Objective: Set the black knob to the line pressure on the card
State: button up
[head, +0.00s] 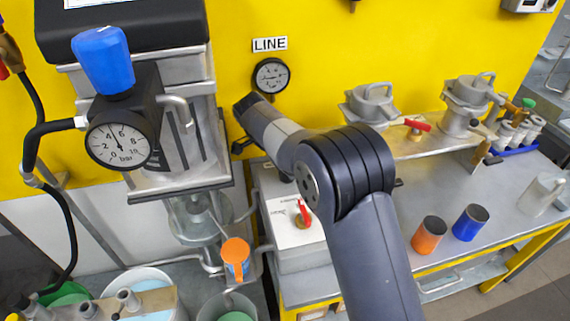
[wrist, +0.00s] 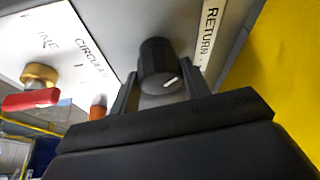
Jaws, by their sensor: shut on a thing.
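The black knob (wrist: 157,60) is in the wrist view, on a grey surface between a white plate and a "RETURN" label (wrist: 208,38). Its white mark points right and slightly up. My gripper (wrist: 160,88) is shut on the knob, a finger on each side. In the head view my arm hides the knob and fingers. No card with a readable pressure shows. A "LINE" sign (head: 270,44) hangs above a small black gauge (head: 271,75), whose reading is too small to tell. A larger bar gauge (head: 118,146) has its needle near 5, below a blue cap (head: 103,60).
A grey box with a white plate (head: 285,236) carries a red valve handle (head: 304,212), also in the wrist view (wrist: 31,99). An orange cup (head: 429,235) and a blue cup (head: 470,222) stand on the bench at right. The yellow wall is close behind.

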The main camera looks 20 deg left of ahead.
jog(key=o, duration=1)
jog(key=shift+r, duration=0.1)
notch_tip(320, 180, up, 10)
jog(key=shift+f, duration=0.1)
jog(key=shift+f, duration=0.1)
notch_tip(320, 180, down, 10)
jog(key=shift+r, duration=0.15)
jog(key=shift+n, duration=0.3)
dwell(0.4)
